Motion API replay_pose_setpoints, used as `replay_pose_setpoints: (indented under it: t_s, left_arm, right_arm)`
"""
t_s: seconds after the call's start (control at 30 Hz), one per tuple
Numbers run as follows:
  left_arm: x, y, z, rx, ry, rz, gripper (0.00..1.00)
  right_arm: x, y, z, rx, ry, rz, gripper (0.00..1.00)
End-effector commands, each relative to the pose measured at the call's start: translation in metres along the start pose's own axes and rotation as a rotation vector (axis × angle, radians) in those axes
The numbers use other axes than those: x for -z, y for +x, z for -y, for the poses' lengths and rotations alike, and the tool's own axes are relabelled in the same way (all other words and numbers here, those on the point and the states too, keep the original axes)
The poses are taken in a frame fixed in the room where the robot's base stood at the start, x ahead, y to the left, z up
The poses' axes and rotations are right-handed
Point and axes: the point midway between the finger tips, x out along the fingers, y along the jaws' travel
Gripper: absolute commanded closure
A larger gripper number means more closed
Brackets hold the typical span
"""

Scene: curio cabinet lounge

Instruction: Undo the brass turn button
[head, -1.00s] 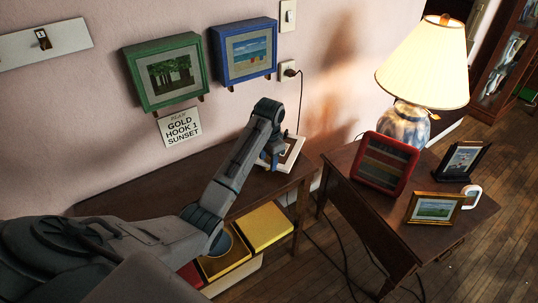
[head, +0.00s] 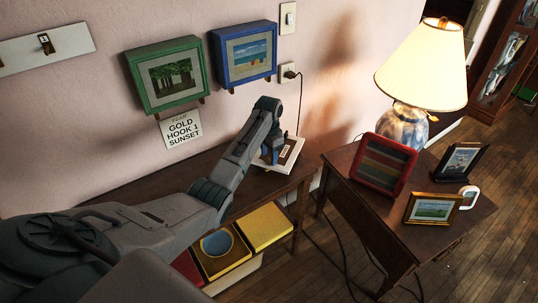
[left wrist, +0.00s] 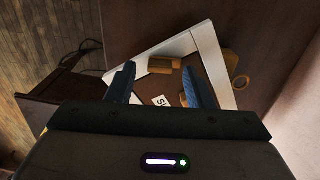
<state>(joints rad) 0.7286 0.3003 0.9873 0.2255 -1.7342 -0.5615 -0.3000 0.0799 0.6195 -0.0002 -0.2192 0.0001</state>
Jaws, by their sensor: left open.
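A white picture frame (head: 291,153) lies back-up on the dark wooden console; it also shows in the left wrist view (left wrist: 208,43). Its brown back carries a brass turn button (left wrist: 160,65) near the frame's edge and a small white label (left wrist: 161,101). My left gripper (left wrist: 158,70) is open above the frame's back, its blue fingers on either side of the brass button. I cannot tell whether they touch it. In the head view my left gripper (head: 272,152) partly covers the frame. My right gripper is not in view.
A brass piece with a ring (left wrist: 240,82) lies at the frame's right in the wrist view. Green (head: 140,85) and blue (head: 220,62) frames hang above the console (head: 150,178). Yellow boxes (head: 264,226) stand below. A side table (head: 345,165) at right holds a lamp (head: 420,70) and frames.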

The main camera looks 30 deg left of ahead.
Motion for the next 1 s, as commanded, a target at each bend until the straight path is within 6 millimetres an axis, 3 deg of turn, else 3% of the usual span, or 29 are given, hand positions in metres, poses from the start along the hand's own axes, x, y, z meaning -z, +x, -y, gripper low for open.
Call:
replay_pose_setpoints:
  t_s: [0.13,0.4,0.43,0.67,1.0]
  left_arm:
    - [0.000,0.010,0.000,0.000,0.000,0.001,0.53]
    - [-0.001,0.012,0.000,0.000,0.000,0.001,0.53]
    - [-0.001,0.012,0.000,0.000,0.000,0.001,0.55]
    - [0.000,0.012,0.000,0.000,0.000,0.000,0.98]
    - [-0.001,0.009,0.000,0.000,-0.055,0.001,0.98]
  right_arm:
    - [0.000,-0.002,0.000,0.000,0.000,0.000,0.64]
    - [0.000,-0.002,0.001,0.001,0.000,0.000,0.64]
    - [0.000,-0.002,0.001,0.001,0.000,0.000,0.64]
    - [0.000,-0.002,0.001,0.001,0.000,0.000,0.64]
    - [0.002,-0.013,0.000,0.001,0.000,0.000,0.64]
